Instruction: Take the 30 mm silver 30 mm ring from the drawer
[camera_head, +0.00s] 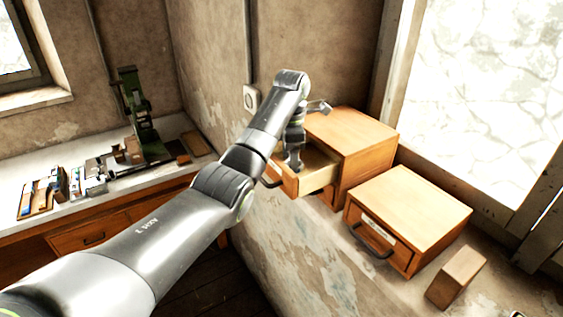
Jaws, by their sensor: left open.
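My left arm reaches in from the lower left, and my left gripper (294,163) points down at the open drawer (318,178) of the rear wooden box (352,139). The gripper is open, with its fingertips at or just inside the drawer. The drawer is pulled out toward the left, and my arm covers part of it. I cannot make out the silver 30 mm ring; the drawer's inside is small and partly hidden by the gripper.
A second wooden box (419,212) with a closed, handled drawer stands in front, beside a small wooden block (456,277). At left, a workbench (187,166) holds a green press (143,120) and several small parts. A bright window is at right.

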